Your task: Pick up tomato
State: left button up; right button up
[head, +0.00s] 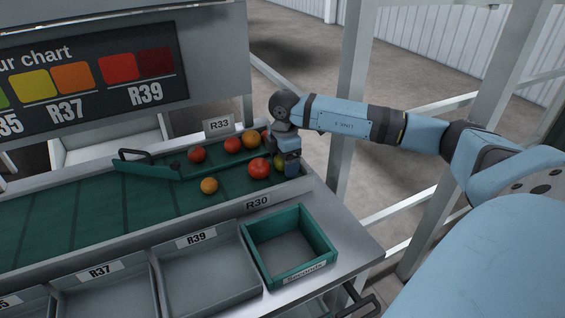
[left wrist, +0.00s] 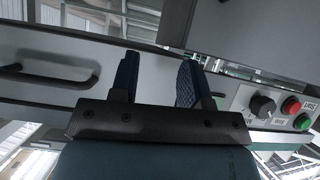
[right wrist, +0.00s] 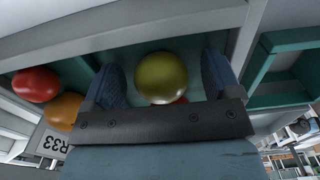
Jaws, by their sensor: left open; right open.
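My right gripper (head: 288,168) is over the right end of the green belt (head: 105,205). In the right wrist view its fingers (right wrist: 165,85) are open on either side of a yellow-green tomato (right wrist: 162,78). That tomato shows partly in the head view (head: 279,162), half hidden by the gripper. I cannot tell if a finger touches it. A large red tomato (head: 259,168) lies just left of it. An orange tomato (head: 209,185) lies nearer the front. Other tomatoes, red (head: 197,154) and orange (head: 250,139), lie farther back. My left gripper (left wrist: 165,80) is open and empty, facing a panel.
A green Seconds crate (head: 318,262) stands empty at the front right, beside the grey R39 bin (head: 205,280). A green diverter arm (head: 148,168) lies across the belt. The colour chart (head: 95,85) stands behind. A control panel with buttons (left wrist: 290,106) is near my left gripper.

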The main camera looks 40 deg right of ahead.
jog(key=c, duration=0.8)
jog(key=shift+r, duration=0.15)
